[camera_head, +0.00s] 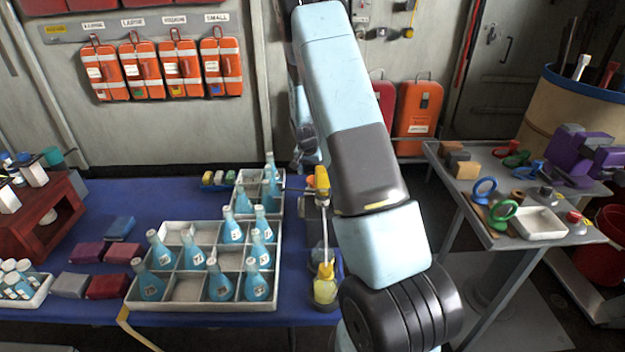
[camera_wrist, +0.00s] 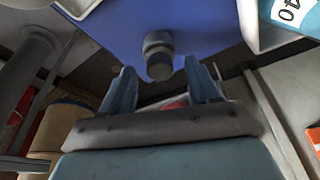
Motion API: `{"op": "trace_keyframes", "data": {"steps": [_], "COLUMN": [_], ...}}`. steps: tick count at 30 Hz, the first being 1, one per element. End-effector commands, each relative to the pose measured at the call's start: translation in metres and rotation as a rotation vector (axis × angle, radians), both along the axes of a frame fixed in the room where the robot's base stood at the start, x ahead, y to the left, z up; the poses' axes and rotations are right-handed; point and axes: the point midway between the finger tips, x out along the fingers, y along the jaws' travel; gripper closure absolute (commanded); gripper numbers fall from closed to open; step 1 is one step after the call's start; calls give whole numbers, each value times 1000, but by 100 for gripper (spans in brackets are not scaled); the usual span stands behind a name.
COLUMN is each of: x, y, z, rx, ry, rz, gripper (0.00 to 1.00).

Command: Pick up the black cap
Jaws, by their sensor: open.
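In the wrist view a short dark grey-black cylindrical piece (camera_wrist: 158,56), which looks like the black cap, is at the edge of the blue table. It shows in line with the gap between my fingers, a little beyond their tips. My gripper (camera_wrist: 160,76) is open, one finger on each side of that gap, and nothing is held. I cannot tell how far the piece is from the fingertips. In the head view I cannot make out the cap, and my arm covers part of the table's right side.
The blue table (camera_head: 90,212) holds a divided white tray (camera_head: 185,305) of blue bottles, with a smaller tray behind. A grey side table (camera_head: 470,200) with small tools is at right. Orange cases (camera_head: 140,70) hang behind.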

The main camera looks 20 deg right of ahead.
Motion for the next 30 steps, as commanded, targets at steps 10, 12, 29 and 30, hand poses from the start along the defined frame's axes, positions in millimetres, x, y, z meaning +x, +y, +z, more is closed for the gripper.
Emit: {"op": "trace_keyframes", "data": {"steps": [10, 12, 29, 30], "x": [3, 3, 2, 2], "y": [-2, -3, -3, -3], "z": [-13, -13, -13, -13], "rx": [0, 0, 0, 0], "ry": [0, 0, 1, 1], "rz": [0, 0, 0, 0], "gripper": [39, 45, 97, 97]}}
